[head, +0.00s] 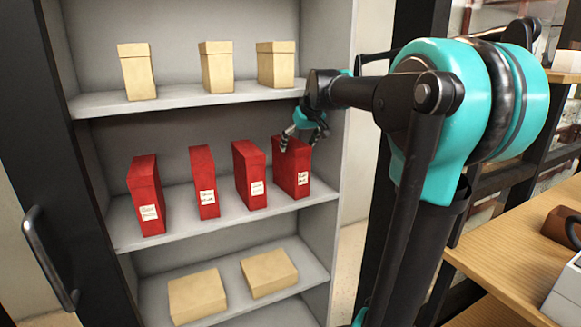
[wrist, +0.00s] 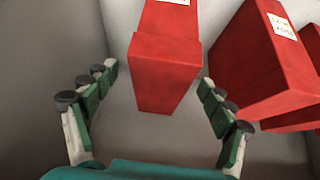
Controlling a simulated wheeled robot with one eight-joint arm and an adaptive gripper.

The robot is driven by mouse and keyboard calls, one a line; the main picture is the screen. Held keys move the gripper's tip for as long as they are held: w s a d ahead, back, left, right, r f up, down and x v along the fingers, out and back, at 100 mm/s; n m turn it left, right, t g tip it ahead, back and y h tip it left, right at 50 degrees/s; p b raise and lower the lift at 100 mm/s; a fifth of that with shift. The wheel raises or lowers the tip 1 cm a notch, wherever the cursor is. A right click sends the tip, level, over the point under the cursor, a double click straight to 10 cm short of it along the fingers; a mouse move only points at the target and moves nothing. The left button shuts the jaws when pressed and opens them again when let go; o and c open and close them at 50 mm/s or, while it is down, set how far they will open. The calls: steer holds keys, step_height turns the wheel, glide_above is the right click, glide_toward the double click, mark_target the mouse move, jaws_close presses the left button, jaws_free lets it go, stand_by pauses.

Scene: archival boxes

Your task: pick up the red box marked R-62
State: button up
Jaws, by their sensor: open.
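Several upright red boxes stand in a row on the middle shelf, each with a white label on its front. The label writing is too small or cut off to read, so I cannot tell which is R-62. My gripper (head: 299,145) is open at the top of the rightmost red box (head: 291,172). In the wrist view a red box (wrist: 166,75) lies between the open fingers of my gripper (wrist: 158,74), with a gap visible on each side. The other red boxes are the far left one (head: 147,196), the second (head: 204,182) and the third (head: 250,176).
A neighbouring red box (wrist: 262,65) is close to the right finger in the wrist view. The upper shelf (head: 180,100) holds tan boxes (head: 217,68) above. Tan boxes (head: 197,296) lie flat on the lower shelf. The cabinet's side wall (head: 325,165) is right of the row.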

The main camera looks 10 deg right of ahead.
mark_target(290, 166)
steer(key=shift+x, duration=3.55)
steer(key=shift+s+a, duration=0.1)
steer(key=shift+s, duration=0.05)
steer(key=c, duration=1.6)
steer(key=shift+c, duration=0.3)
